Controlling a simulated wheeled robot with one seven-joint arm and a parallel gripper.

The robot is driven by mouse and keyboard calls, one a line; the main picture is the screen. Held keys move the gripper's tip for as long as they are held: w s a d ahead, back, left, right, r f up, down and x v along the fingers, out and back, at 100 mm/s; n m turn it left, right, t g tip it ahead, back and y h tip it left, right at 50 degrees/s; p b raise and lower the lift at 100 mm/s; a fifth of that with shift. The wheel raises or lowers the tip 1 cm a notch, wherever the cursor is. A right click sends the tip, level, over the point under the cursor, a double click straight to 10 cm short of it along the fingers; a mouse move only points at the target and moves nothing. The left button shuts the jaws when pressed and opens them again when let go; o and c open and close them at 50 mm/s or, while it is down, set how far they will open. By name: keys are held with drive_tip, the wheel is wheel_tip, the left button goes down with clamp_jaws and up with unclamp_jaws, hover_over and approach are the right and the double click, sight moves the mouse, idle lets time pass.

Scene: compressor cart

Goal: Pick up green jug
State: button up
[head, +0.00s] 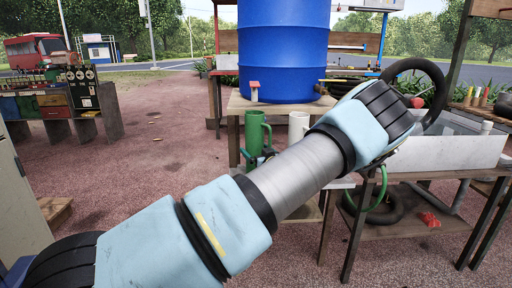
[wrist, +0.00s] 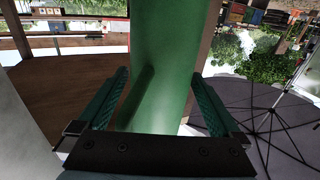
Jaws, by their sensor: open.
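The green jug (head: 255,132) stands upright beside the wooden stand under the blue barrel, with its lower part partly hidden by my arm in the head view. In the wrist view the green jug (wrist: 170,45) fills the middle. My gripper (wrist: 161,95) is open, with one teal finger on each side of the jug. I cannot tell whether either finger touches it.
A white jug (head: 298,126) stands close to the right of the green one. A large blue barrel (head: 283,50) rises behind them. At the right is a wooden table (head: 420,176) with a grey bin (head: 448,150). Open gravel (head: 160,150) lies at the left.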

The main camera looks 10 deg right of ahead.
clamp_jaws()
idle(0.7)
drive_tip(key=shift+r, duration=0.1)
